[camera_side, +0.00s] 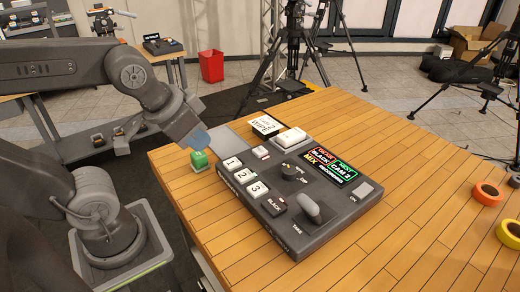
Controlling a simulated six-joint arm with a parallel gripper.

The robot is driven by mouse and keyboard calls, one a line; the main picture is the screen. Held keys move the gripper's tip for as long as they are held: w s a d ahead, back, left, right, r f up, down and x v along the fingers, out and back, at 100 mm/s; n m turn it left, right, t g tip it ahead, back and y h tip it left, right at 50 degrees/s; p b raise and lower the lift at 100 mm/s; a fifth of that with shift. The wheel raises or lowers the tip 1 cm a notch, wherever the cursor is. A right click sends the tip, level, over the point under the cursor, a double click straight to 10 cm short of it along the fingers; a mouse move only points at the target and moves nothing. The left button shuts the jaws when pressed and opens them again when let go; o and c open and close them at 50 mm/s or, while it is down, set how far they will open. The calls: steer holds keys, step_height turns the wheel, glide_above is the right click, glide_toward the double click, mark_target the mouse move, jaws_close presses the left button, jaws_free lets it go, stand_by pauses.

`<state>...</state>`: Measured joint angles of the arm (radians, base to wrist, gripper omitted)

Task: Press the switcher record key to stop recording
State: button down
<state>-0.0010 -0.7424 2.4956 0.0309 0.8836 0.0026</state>
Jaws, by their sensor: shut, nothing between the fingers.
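The dark grey switcher (290,232) lies on the wooden table. It has white keys 1, 2 and 3 (243,178), a BLACK key (273,205), a knob (288,172), a grey lever (309,207) and a lit screen (329,166). A small pale key (261,152) sits behind key 1, and a grey key (363,187) sits at the right. I cannot tell which is the record key; the labels are too small. My gripper (200,143) is shut and empty, above the table's left corner, left of the switcher. Its fingertips are partly hidden.
A green block (198,160) stands just below my gripper. A white-topped WIPE block (265,126) and a pale block (291,137) stand behind the switcher. Orange (487,193) and yellow (510,233) tape rolls lie at the right. The front table area is clear.

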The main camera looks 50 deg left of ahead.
steer(key=w+a+r+m+t+y, duration=0.2)
steer(key=w+a+m+t+y, duration=0.15)
steer(key=w+a, duration=0.25)
steer(key=m+h, duration=0.7)
steer(key=m, duration=2)
glide_above(258, 149)
steer(key=shift+g, duration=0.25)
steer(key=shift+f, duration=2.15)
steer(key=shift+f, duration=4.4)
steer(key=shift+f, duration=0.1)
steer(key=shift+f, duration=0.3)
